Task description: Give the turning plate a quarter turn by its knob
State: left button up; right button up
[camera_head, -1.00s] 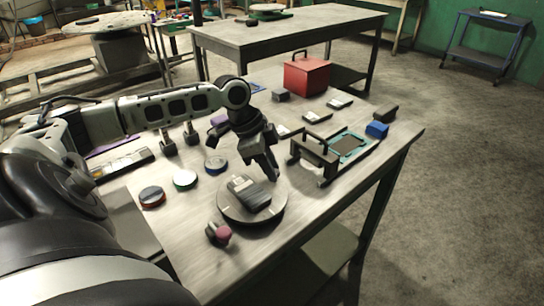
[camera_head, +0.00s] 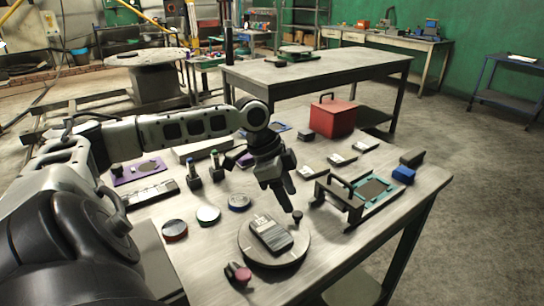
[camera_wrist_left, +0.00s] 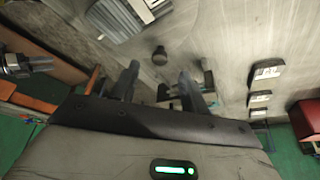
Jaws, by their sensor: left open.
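The turning plate (camera_head: 254,256) is a round grey disc near the table's front edge, with a dark boxy device (camera_head: 270,234) on it. Its knob (camera_head: 297,216) is small, dark and upright near the plate's far right rim. My left gripper (camera_head: 288,203) points down just behind and above the knob, apart from it. In the left wrist view, the knob (camera_wrist_left: 160,55) shows beyond the two fingertips (camera_wrist_left: 158,78), roughly in line with the gap between them. The left gripper is open and empty.
A pink-ended block (camera_head: 238,273) lies by the plate's front left. Round pucks, one of them white-topped (camera_head: 208,215), lie to the left. A handled frame (camera_head: 338,200) stands to the right, and a red box (camera_head: 333,118) behind. Bare tabletop (camera_head: 345,246) lies right of the plate.

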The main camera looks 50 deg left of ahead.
pick_arm(q)
jog(key=v, duration=1.1)
jog(key=shift+s+r+b, duration=0.2)
jog(key=shift+r+b, duration=0.15)
jog(key=shift+b, duration=0.05)
